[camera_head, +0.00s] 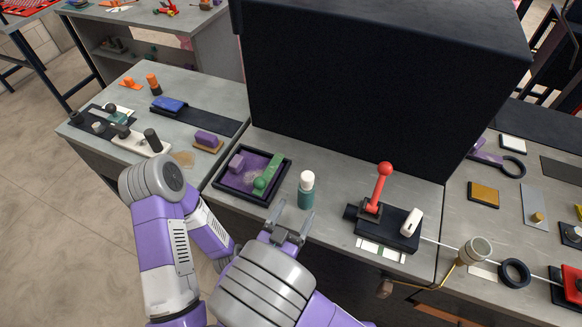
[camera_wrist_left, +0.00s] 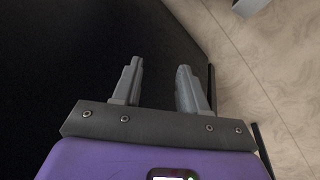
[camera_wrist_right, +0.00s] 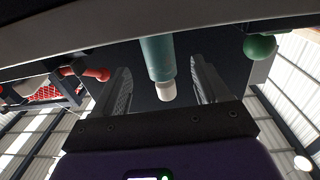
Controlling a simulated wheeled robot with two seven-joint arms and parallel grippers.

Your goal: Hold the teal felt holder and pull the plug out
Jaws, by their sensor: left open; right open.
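The teal felt holder (camera_head: 306,199) stands upright on the grey table, with the white plug (camera_head: 307,180) in its top. In the right wrist view the holder (camera_wrist_right: 156,56) and the plug (camera_wrist_right: 166,91) appear between my finger lines. My right gripper (camera_head: 296,211) is open and empty, just on the near side of the holder. I cannot tell whether a finger touches it. My left gripper (camera_wrist_left: 159,72) is open and empty in the left wrist view. Its fingers do not show in the head view, where they are hidden below the table's front left.
A dark tray (camera_head: 222,187) with purple and green pieces lies left of the holder. A black base with a red-knobbed lever (camera_head: 384,170) stands to the right. A large black panel (camera_head: 360,90) rises behind. Bare table lies between holder and lever.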

